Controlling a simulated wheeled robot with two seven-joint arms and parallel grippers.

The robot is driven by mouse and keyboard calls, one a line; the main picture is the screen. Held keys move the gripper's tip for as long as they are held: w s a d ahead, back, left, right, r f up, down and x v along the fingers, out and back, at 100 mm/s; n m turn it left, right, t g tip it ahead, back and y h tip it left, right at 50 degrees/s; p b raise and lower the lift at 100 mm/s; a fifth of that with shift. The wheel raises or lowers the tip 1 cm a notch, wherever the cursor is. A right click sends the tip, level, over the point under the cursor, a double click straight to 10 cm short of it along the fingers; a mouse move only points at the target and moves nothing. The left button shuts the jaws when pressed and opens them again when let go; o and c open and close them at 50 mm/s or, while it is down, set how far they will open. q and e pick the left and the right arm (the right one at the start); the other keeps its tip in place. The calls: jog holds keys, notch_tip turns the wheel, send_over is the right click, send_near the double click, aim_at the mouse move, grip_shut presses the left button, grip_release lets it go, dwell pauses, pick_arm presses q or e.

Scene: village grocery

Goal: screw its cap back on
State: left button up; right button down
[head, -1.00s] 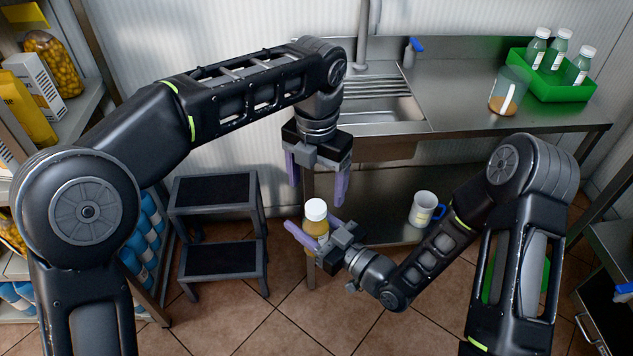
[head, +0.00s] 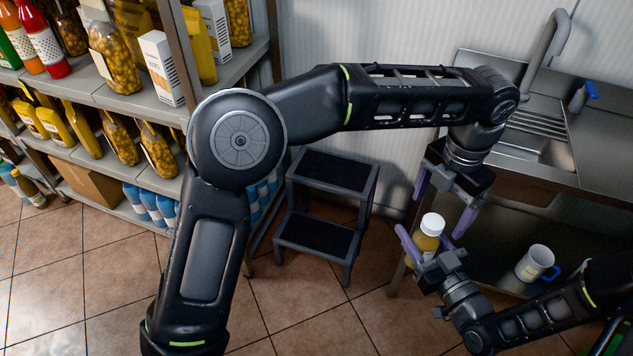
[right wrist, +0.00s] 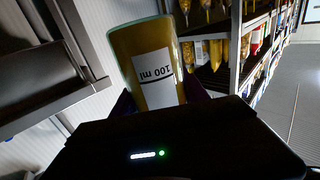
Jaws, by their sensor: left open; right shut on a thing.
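A small bottle (head: 427,246) with yellow-orange contents stands nearly upright in my right gripper (head: 424,248), which is shut on its body. A white cap (head: 432,224) sits on top of the bottle; how tightly it sits I cannot tell. In the right wrist view the bottle (right wrist: 146,62) shows an upside-down "100 ml" label, and its cap is hidden. My left gripper (head: 444,203) points down, open and empty, just above the cap, with its purple fingers spread apart.
A steel sink counter (head: 610,165) stands behind at the right. A white mug (head: 535,262) with a blue handle is on its lower shelf. A black step stool (head: 325,210) stands behind on the tiled floor. Stocked shelves (head: 120,110) fill the left.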

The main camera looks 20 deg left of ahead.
pick_arm(q)
jog(key=shift+a+f, duration=0.1)
jog(key=shift+f, duration=0.75)
jog(key=shift+f+n, duration=0.3)
jog(key=shift+f, duration=0.05)
jog(key=n, duration=0.4)
jog(key=shift+r+n, duration=0.1)
jog(key=shift+n, duration=0.3)
jog(key=n, duration=1.1)
jog(key=shift+n, duration=0.3)
jog(key=n, duration=0.8)
jog(key=shift+s, duration=0.1)
jog(key=n, duration=1.3)
jog(key=shift+s+r, duration=0.1)
jog(key=n, duration=0.3)
jog(key=shift+n, duration=0.4)
notch_tip(320, 180, up, 4)
jog(key=shift+r, duration=1.3)
jog(key=w+a+f, duration=0.1)
jog(key=a+f, duration=0.3)
jog(key=a, duration=0.4)
jog(key=w+a+f+n, duration=0.1)
jog(key=a+f, duration=0.3)
jog(key=a, duration=0.5)
jog(key=w+a+f, duration=0.2)
jog(key=a+f, duration=0.2)
jog(key=a, duration=0.5)
jog(key=shift+w+f+n, duration=0.25)
jog(key=shift+w+n, duration=0.15)
